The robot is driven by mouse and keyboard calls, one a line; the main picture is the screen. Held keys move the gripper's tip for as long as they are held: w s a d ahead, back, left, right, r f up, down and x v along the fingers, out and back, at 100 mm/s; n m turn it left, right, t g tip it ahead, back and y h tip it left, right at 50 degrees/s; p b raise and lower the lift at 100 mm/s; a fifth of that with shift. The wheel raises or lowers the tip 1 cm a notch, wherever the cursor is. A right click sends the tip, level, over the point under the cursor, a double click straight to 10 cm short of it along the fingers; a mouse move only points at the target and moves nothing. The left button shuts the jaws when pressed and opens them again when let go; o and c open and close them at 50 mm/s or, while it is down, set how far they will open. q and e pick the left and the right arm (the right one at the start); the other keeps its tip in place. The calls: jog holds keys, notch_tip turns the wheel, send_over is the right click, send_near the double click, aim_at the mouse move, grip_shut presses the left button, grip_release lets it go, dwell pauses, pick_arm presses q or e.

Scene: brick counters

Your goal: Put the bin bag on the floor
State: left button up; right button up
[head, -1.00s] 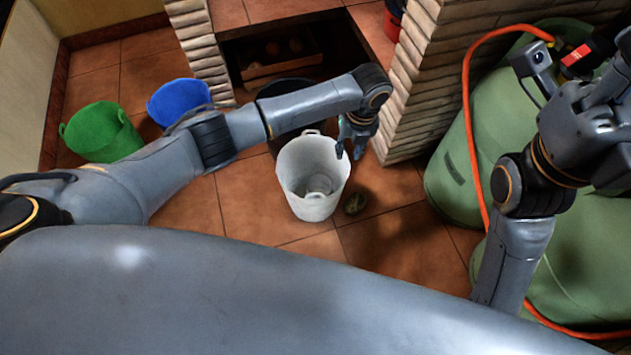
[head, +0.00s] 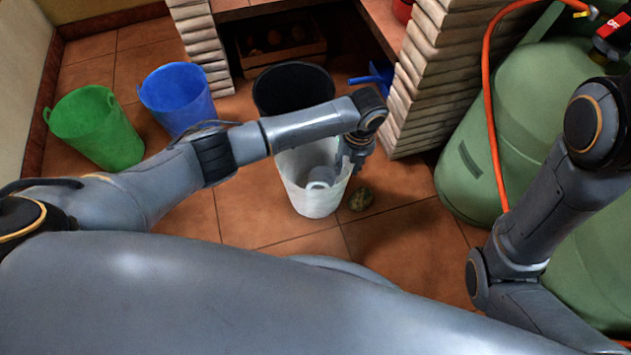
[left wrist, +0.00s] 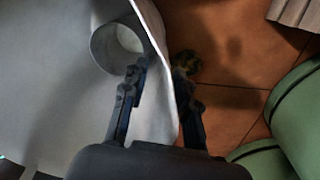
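I cannot clearly pick out a bin bag. A white bin (head: 312,196) stands upright on the floor below my left arm. A pale, ring-ended cylindrical thing (head: 318,185) lies inside it; I cannot tell what it is. My left gripper (head: 356,162) points down at the bin's right rim. In the left wrist view, the open fingers of the left gripper (left wrist: 160,78) straddle the bin's wall (left wrist: 163,110), one inside and one outside, with the pale cylinder (left wrist: 118,46) beyond them. My right arm shows at the right, but its gripper is out of view.
A small mottled round thing (head: 361,198) lies beside the white bin. Black (head: 292,88), blue (head: 178,98) and green (head: 97,128) bins stand behind and left. A brick pillar (head: 425,80) and green gas cylinders (head: 490,150) bound the right. Floor tiles in front are clear.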

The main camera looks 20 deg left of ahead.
pick_arm(q)
grip_shut()
dwell(0.5)
